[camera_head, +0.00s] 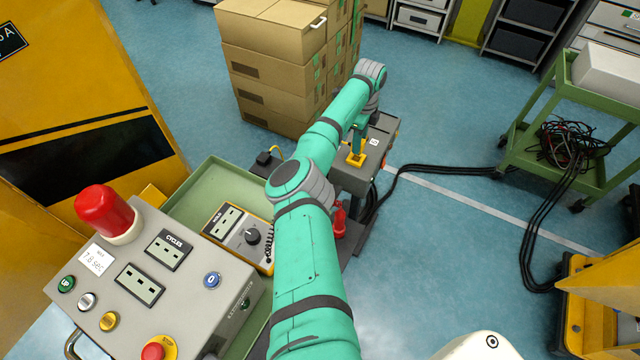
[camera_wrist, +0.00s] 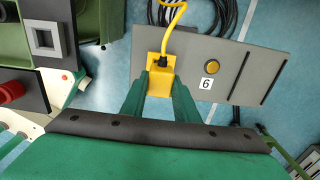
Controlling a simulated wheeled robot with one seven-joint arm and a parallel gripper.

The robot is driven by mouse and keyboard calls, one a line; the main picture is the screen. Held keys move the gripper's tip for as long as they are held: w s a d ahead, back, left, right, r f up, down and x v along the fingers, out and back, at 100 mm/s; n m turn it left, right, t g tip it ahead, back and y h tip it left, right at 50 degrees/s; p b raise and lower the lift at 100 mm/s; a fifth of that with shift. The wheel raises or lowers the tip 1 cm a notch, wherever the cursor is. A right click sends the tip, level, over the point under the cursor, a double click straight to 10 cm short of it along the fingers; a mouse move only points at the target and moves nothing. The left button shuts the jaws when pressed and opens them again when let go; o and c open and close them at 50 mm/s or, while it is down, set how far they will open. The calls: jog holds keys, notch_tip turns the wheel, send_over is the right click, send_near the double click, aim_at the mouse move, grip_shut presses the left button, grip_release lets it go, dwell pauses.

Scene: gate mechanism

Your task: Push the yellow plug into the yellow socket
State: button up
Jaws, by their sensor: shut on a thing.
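My gripper (camera_wrist: 162,88) has its green fingers closed around a yellow plug (camera_wrist: 160,80), seen from above in the wrist view. A yellow cable (camera_wrist: 172,28) curves up from a black fitting on its far side. The plug is over a grey panel with a yellow button and a label reading 6. In the head view my gripper (camera_head: 358,140) is low over the grey box (camera_head: 380,140), at a yellow piece (camera_head: 355,159) on its top. I cannot tell plug from yellow socket there, or how deep the plug sits; the fingers hide it.
A control box (camera_head: 150,270) with a red beacon stands at front left, beside a green tray (camera_head: 205,185) holding a meter (camera_head: 240,235). Stacked cartons (camera_head: 285,65) stand behind. Black cables (camera_head: 430,170) run right to a green cart (camera_head: 575,110). Blue floor is open between.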

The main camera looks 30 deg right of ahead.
jog(key=shift+f, duration=0.1)
jog(key=shift+f, duration=1.05)
jog(key=shift+f, duration=0.95)
dwell(1.2)
jog(key=o, duration=0.6)
jog(key=shift+c, duration=0.2)
jog(key=shift+o, duration=0.7)
jog(key=o, duration=0.5)
notch_tip(320, 180, up, 11)
jog(key=shift+f, duration=0.15)
